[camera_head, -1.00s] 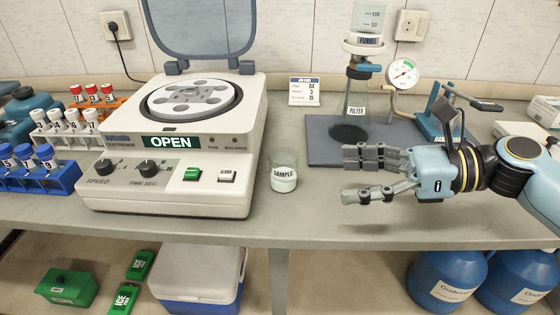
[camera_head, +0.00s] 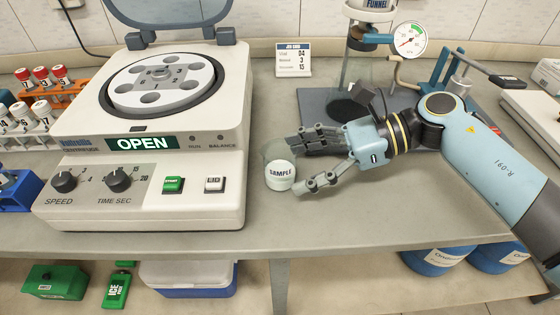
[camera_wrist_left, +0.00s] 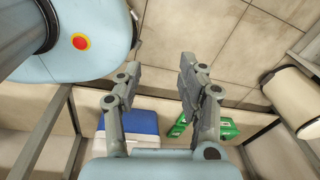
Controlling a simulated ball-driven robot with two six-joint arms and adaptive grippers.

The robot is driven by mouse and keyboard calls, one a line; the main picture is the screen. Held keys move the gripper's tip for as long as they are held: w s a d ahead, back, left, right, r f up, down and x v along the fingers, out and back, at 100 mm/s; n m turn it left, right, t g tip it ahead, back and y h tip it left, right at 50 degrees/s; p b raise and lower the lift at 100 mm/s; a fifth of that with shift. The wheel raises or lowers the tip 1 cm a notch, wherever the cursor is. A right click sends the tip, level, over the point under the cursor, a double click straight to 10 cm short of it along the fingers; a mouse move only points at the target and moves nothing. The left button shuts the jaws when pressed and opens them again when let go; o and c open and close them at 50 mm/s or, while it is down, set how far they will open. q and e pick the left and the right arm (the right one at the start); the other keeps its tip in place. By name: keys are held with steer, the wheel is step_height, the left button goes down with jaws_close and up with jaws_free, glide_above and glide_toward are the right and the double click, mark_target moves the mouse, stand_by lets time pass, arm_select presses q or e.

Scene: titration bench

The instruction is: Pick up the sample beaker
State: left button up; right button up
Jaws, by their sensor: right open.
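The sample beaker (camera_head: 280,174) is a small clear glass with a "SAMPLE" label and whitish contents. It stands upright on the grey bench, just right of the centrifuge, in the head view. My right gripper (camera_head: 299,164) is open at the beaker's right side, one finger behind it and one in front of it to the right. Whether a finger touches the glass I cannot tell. My left gripper (camera_wrist_left: 156,90) shows only in the left wrist view, its fingers apart and empty above the floor and low shelf.
The centrifuge (camera_head: 145,190) with its lid up and "OPEN" display stands close left of the beaker. The filter stand's dark base (camera_head: 318,105), a gauge (camera_head: 410,40) and a job card (camera_head: 293,60) are behind. The bench front is clear.

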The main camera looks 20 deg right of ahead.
mark_target(280, 168)
steer(key=x, duration=0.4)
steer(key=shift+a+r+p, duration=0.15)
steer(key=shift+r+p, duration=0.05)
steer(key=shift+p, duration=0.2)
steer(key=c, duration=0.4)
arm_select(q)
steer(key=shift+w+r, duration=0.55)
steer(key=shift+w, duration=0.2)
arm_select(e)
steer(key=c, duration=0.9)
